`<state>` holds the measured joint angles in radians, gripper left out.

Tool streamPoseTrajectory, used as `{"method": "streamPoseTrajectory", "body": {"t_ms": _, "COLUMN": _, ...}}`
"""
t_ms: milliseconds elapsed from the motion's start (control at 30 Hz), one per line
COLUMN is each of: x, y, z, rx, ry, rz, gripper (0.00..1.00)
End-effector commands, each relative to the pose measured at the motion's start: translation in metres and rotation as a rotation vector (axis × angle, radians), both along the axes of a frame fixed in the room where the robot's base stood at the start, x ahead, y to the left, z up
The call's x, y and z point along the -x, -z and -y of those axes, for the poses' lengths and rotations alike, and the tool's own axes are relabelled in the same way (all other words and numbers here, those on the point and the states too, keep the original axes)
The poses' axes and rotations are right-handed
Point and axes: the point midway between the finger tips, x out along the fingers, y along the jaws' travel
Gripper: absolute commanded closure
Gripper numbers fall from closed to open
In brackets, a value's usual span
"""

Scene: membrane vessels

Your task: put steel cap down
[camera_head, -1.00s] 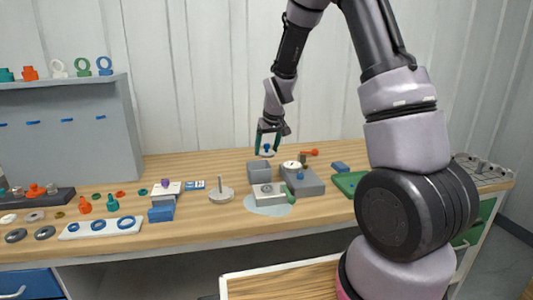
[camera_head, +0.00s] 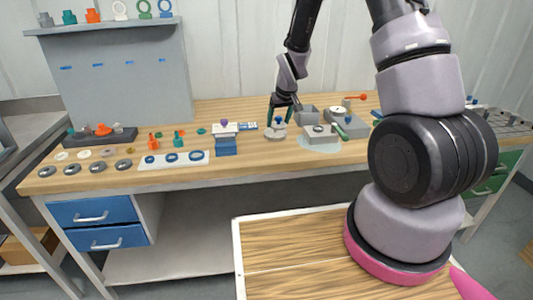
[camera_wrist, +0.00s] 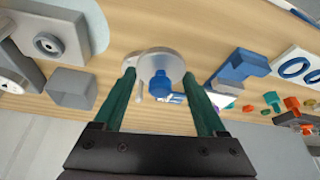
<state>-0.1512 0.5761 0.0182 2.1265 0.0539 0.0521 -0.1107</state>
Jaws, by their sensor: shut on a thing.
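The steel cap (camera_wrist: 166,62) is a grey disc with a blue knob (camera_wrist: 159,84). In the wrist view it sits between the two green fingertips of my gripper (camera_wrist: 159,75), which is shut on it. A pale round stand (camera_head: 275,134) is on the bench, and the cap is over or just beside it. The stand also shows partly behind the cap in the wrist view (camera_wrist: 131,63). In the head view my gripper (camera_head: 280,112) is low over this stand, with the blue knob between its fingers. I cannot tell whether cap and stand touch.
Right of the stand are an open grey box (camera_head: 307,115), a grey block (camera_head: 319,133) on a pale patch and a larger grey fixture (camera_head: 346,122). A blue block (camera_head: 226,147) is close on the left. A white tray (camera_head: 174,159) with blue rings is farther left.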

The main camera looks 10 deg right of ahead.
Motion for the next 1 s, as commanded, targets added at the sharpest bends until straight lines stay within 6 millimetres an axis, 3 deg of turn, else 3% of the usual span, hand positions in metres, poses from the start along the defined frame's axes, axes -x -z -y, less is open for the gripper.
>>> {"method": "streamPoseTrajectory", "body": {"t_ms": 200, "x": 0.001, "y": 0.041, "z": 0.0, "rx": 0.0, "ry": 0.001, "rz": -0.005, "gripper": 0.95}}
{"method": "streamPoseTrajectory", "body": {"t_ms": 467, "x": 0.0, "y": 0.063, "z": 0.0, "rx": 0.0, "ry": 0.0, "rz": -0.002, "gripper": 0.95}}
{"method": "streamPoseTrajectory", "body": {"t_ms": 667, "x": 0.001, "y": 0.092, "z": 0.0, "rx": 0.0, "ry": 0.001, "rz": -0.003, "gripper": 0.95}}
{"method": "streamPoseTrajectory", "body": {"t_ms": 1000, "x": 0.0, "y": 0.097, "z": 0.0, "rx": 0.0, "ry": 0.0, "rz": -0.001, "gripper": 0.95}}
